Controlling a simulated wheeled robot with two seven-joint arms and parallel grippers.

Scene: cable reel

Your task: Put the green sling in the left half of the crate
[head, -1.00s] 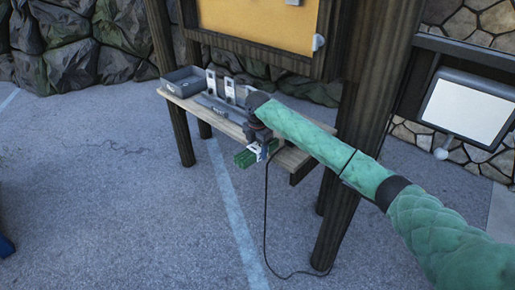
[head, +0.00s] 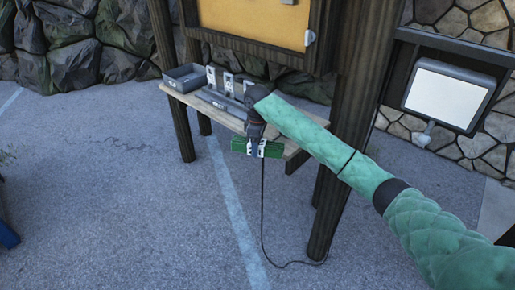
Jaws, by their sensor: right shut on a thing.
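My right gripper (head: 256,147) comes in on the green padded arm from the right. It is shut on the green sling (head: 271,150), a small green bundle that shows on both sides of the fingers. The sling is held in the air at the front edge of the wooden shelf, apart from the crate. The grey open crate (head: 188,85) stands at the left end of the shelf. Its inside is seen only at a slant, so I cannot tell what lies in it. My left gripper is not in view.
The wooden shelf (head: 224,116) also bears a grey rack with upright white-fronted plates (head: 232,84), between the crate and my arm. Dark posts (head: 340,150) frame it. A black cable (head: 262,215) hangs below my gripper to the paved ground. The ground in front is mostly clear.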

